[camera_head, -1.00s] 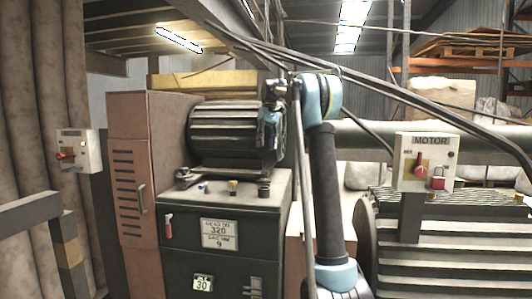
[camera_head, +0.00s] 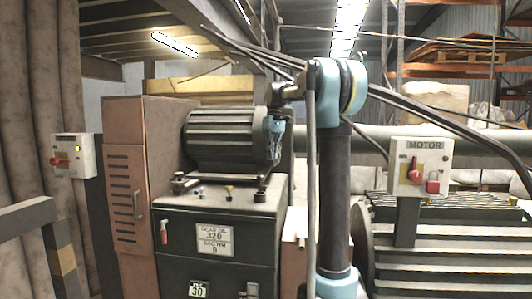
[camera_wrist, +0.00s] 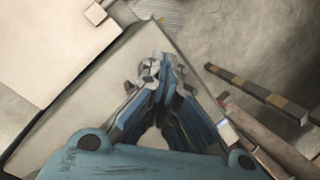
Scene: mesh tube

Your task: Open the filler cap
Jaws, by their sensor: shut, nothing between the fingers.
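Several small fittings stand on top of the dark gearbox (camera_head: 180,243), below the ribbed motor. I cannot tell for sure which is the filler cap. My gripper (camera_head: 273,150) hangs at the right end of the motor, above the gearbox top, small and partly unclear. In the wrist view my gripper (camera_wrist: 155,66) shows its blue fingers brought together, with nothing between them. No cap can be made out there.
The ribbed motor (camera_head: 225,137) stands behind the fittings. A brown cabinet (camera_head: 128,195) is at the left, and a MOTOR switch box (camera_head: 421,166) at the right. A striped rail (camera_wrist: 262,93) shows in the wrist view. Cables cross overhead.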

